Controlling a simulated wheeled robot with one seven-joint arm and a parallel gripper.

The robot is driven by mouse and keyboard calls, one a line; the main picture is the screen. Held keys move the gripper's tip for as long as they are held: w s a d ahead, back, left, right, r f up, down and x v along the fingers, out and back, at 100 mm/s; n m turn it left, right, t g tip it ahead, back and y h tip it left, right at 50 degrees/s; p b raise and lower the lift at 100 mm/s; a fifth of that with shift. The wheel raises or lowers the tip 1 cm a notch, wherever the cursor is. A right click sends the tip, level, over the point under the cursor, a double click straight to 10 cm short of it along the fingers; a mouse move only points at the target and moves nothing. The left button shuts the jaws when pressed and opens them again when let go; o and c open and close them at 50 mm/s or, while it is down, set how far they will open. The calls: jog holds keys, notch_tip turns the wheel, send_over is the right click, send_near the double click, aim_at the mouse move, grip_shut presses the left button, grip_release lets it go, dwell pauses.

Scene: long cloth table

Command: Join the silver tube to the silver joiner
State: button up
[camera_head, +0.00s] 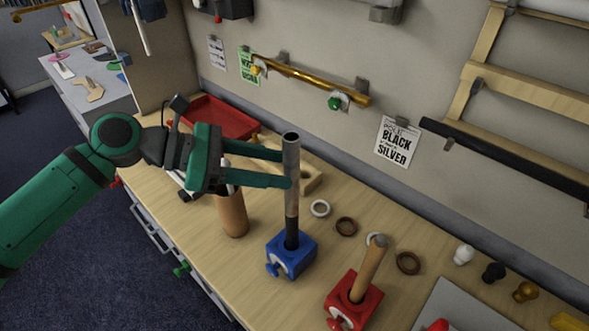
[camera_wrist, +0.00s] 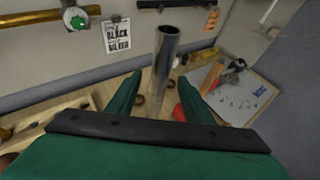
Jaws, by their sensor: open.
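The silver tube (camera_head: 291,160) stands upright above the blue holder (camera_head: 291,254) on the table. A black section (camera_head: 291,234) shows between the tube and the holder. Whether a silver joiner sits between tube and black section I cannot tell. My gripper (camera_head: 287,169) is level with the tube's upper part, its fingers reaching from the left. In the wrist view, the silver tube (camera_wrist: 166,58) rises between the two open fingers of my gripper (camera_wrist: 161,80). I see no clear grip on it.
A red holder (camera_head: 355,300) with a tilted wooden rod (camera_head: 370,268) stands to the right. A brown cup (camera_head: 232,212) stands to the left. Several rings (camera_head: 320,208) lie behind the holders. A red tray (camera_head: 218,116) is at the back. A black-and-silver sign (camera_head: 397,142) is on the wall.

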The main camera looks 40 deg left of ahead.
jog(key=shift+v, duration=1.5)
